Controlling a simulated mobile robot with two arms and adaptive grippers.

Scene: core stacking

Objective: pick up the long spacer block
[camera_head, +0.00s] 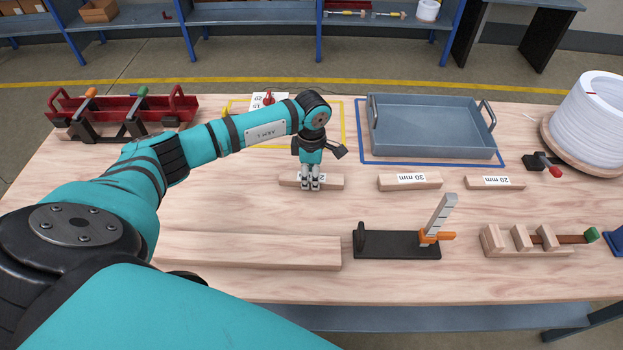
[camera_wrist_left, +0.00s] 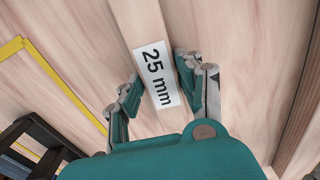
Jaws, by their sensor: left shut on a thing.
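A pale wooden spacer block (camera_head: 334,182) lies on the table near the middle. In the left wrist view the same block (camera_wrist_left: 133,22) carries a white label reading 25 mm. My left gripper (camera_head: 310,187) points down over its middle, shut on it with one finger on each long side. In the left wrist view the fingers of my left gripper (camera_wrist_left: 158,88) stand either side of the label. The block appears to rest on the table. Similar blocks labelled 30 mm (camera_head: 388,183) and 20 mm (camera_head: 518,184) lie in a row to the right. My right gripper is not in view.
A blue-grey tray (camera_head: 373,112) stands behind the blocks. A long wooden board (camera_head: 250,252), a black stand with an orange clamp (camera_head: 385,245) and a clamped wood stack (camera_head: 495,240) lie in front. A red rack (camera_head: 185,105) is at the back left, a white spool (camera_head: 590,115) at right.

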